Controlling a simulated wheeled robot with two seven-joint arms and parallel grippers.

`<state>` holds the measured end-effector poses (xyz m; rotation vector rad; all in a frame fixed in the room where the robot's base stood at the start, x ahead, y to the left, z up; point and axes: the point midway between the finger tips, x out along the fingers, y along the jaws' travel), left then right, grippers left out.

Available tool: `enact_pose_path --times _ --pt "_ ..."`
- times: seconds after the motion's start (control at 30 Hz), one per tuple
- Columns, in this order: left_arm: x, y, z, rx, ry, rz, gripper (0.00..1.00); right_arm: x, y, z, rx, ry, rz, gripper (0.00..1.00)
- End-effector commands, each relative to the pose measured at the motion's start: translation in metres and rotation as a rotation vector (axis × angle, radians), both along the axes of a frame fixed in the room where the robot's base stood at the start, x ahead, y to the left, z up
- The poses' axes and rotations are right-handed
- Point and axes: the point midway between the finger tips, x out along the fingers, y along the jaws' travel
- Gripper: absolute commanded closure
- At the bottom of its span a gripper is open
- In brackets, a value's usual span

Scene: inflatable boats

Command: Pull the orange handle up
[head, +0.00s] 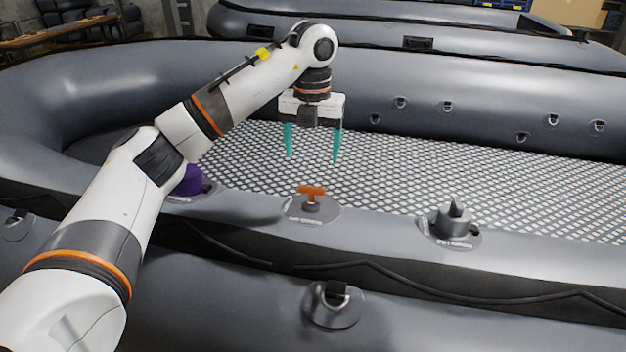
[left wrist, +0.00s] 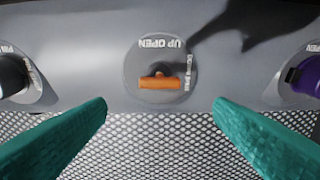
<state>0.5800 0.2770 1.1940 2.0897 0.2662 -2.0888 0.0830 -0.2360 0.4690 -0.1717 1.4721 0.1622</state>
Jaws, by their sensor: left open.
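The orange handle (head: 312,191) is a small T-shaped grip on a round grey base on the near tube of the grey boat. In the left wrist view the orange handle (left wrist: 160,83) lies near the middle, below the printed words "UP OPEN". My left gripper (head: 313,159) points down with its teal fingers apart and empty. It is above the mesh floor, beyond the handle in the head view. In the left wrist view the fingers of my left gripper (left wrist: 160,112) spread on either side, below the handle, not touching it. My right gripper is not in view.
A dark grey valve (head: 453,220) stands to the right of the handle on the same tube. A purple valve (head: 188,181) is to the left, partly hidden by my left arm. A D-ring patch (head: 334,304) is on the lower near tube. The mesh floor (head: 450,170) is clear.

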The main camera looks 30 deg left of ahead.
Motion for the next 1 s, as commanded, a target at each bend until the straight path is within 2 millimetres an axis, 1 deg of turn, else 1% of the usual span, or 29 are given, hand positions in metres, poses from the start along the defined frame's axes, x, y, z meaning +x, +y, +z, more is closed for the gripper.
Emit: enact_pose_path --times 0.03,0.07,0.1,0.2,0.3,0.4,0.6,0.83,0.87,1.0 --pt "-0.001 0.000 -0.012 -0.001 0.006 -0.001 0.24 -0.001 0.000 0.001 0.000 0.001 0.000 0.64" --pt "-0.001 0.000 -0.019 -0.002 0.007 -0.002 0.24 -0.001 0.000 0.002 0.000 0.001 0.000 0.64" --pt "-0.001 0.000 -0.024 0.001 0.005 -0.001 0.24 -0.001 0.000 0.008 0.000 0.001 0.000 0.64" --pt "-0.001 0.000 -0.043 0.000 0.005 -0.001 0.24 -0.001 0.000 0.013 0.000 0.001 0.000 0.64" --pt "-0.001 0.000 -0.060 -0.001 0.004 -0.002 0.24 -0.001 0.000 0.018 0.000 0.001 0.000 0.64" --pt "-0.001 0.000 -0.073 0.000 0.002 -0.002 0.24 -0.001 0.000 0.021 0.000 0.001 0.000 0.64" --pt "0.000 0.000 -0.085 -0.001 0.000 -0.002 0.24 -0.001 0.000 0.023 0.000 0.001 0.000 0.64" --pt "0.000 0.000 -0.085 -0.002 0.000 -0.002 0.24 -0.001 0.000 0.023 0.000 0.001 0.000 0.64" --pt "0.000 0.000 -0.085 -0.002 0.000 -0.002 0.27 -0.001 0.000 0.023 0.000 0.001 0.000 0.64" --pt "0.000 -0.001 -0.085 -0.002 0.000 -0.002 0.50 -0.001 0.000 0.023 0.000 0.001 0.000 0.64"
